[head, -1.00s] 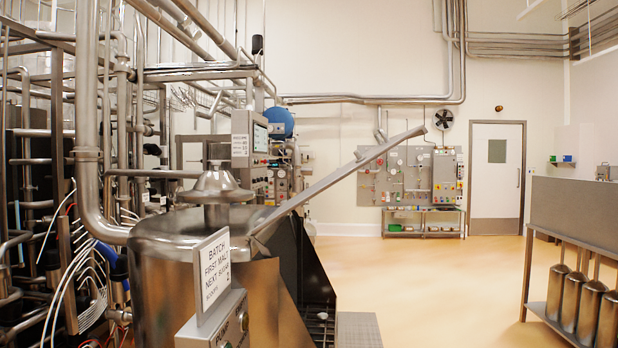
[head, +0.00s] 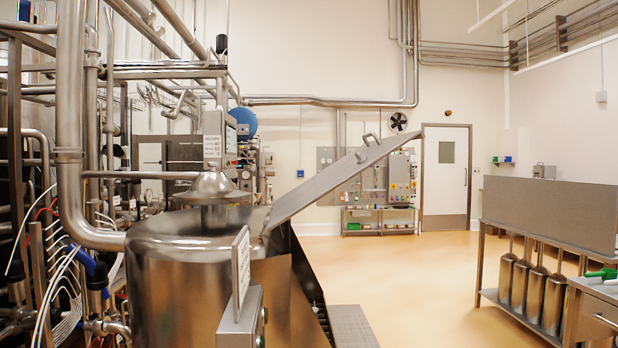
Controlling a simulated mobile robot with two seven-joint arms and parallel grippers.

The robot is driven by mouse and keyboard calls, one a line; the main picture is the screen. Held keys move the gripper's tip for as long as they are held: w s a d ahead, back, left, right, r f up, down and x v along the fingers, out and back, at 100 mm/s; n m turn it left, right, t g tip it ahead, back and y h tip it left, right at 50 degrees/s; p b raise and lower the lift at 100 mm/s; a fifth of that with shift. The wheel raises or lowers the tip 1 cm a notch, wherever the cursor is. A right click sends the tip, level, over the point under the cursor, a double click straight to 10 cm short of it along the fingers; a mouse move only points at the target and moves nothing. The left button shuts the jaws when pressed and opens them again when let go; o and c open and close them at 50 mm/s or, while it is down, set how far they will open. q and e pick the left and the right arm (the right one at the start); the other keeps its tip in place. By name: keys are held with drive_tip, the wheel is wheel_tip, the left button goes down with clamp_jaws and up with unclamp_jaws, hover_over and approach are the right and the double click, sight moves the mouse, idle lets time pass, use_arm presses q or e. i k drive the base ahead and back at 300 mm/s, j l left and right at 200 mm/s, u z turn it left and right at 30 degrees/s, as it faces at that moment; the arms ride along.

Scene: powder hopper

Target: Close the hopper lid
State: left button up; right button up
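The hopper lid (head: 340,182) is a long flat steel plate, tilted up. It rises from the hopper's top on the left to its free end at the upper right. A small handle (head: 371,139) stands on its upper face near that free end. The steel hopper (head: 283,285) stands below the lid, beside a round steel vessel (head: 175,275); its opening is mostly hidden from this angle. Neither of my grippers is in view.
A sign (head: 240,272) on a control box (head: 243,322) stands in front of the vessel. A grated step (head: 352,326) lies at the hopper's foot. The floor (head: 415,275) between is clear.

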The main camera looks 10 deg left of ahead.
sight(315, 188)
drive_tip(key=k+j, duration=0.1)
drive_tip(key=j, duration=0.65)
drive_tip(key=i+l+u, duration=0.1)
drive_tip(key=l, duration=0.35)
drive_tip(key=l+u, duration=0.1)
drive_tip(key=l, duration=0.35)
drive_tip(key=i+l+u, duration=0.15)
drive_tip(key=l, duration=0.25)
drive_tip(key=i+l+u, duration=0.15)
drive_tip(key=l, duration=0.25)
drive_tip(key=i+l+u, duration=0.15)
drive_tip(key=l, duration=0.2)
drive_tip(key=i+l+u, duration=0.2)
drive_tip(key=i+l, duration=0.05)
drive_tip(key=l, duration=0.1)
